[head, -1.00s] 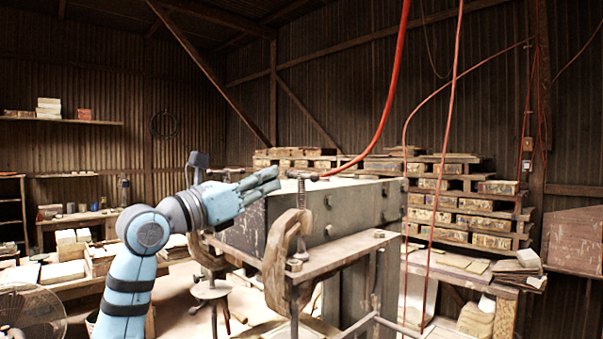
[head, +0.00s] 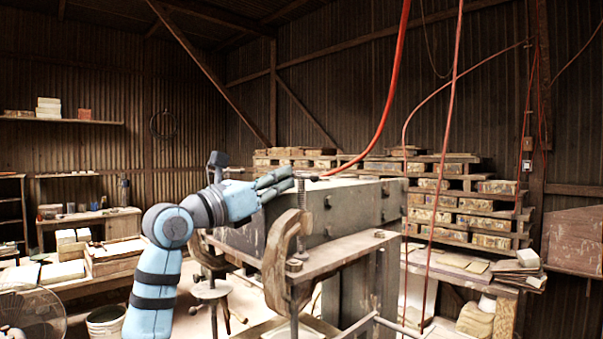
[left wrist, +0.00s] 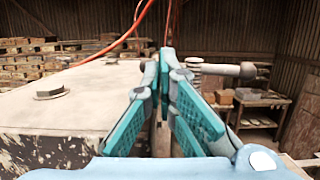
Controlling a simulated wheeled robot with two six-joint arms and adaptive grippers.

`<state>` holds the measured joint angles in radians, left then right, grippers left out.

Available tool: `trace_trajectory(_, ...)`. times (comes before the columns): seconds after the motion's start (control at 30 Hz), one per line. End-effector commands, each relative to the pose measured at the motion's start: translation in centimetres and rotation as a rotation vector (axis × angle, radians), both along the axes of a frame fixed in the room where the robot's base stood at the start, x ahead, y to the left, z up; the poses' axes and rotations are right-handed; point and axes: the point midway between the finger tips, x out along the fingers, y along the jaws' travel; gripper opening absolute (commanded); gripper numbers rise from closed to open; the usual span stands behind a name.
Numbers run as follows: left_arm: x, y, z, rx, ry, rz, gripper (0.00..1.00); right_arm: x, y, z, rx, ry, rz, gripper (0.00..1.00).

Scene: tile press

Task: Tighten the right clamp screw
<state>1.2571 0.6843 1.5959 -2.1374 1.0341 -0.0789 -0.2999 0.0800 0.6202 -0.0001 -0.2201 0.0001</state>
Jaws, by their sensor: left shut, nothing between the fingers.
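The right clamp (head: 283,245) is a rusty C-shaped clamp on the near end of the grey press box (head: 345,208). Its screw top with a crossbar (head: 306,177) stands above the box's top edge. My left gripper (head: 286,179) is shut and empty, with its fingertips just left of the crossbar. In the left wrist view my teal fingers (left wrist: 166,58) are together, and a metal bar with a ball end (left wrist: 247,71) sticks out to their right. Whether the fingers touch the bar I cannot tell. My right gripper is not in view.
A red hose (head: 389,92) hangs above and runs down behind the screw. A bolt head (left wrist: 50,91) stands on the box top. Stacked tile racks (head: 470,210) are behind.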

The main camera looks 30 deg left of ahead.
Motion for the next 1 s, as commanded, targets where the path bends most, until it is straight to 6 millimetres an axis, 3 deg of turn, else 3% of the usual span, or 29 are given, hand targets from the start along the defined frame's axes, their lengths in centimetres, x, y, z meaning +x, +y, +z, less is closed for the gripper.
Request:
trace_trajectory(0.63,2.5,-0.8,0.2,-0.002,-0.006,-0.002,0.00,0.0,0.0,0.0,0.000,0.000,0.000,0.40)
trace_trajectory(1.0,1.1,-0.3,0.0,0.000,-0.002,0.001,0.00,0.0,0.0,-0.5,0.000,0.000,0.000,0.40)
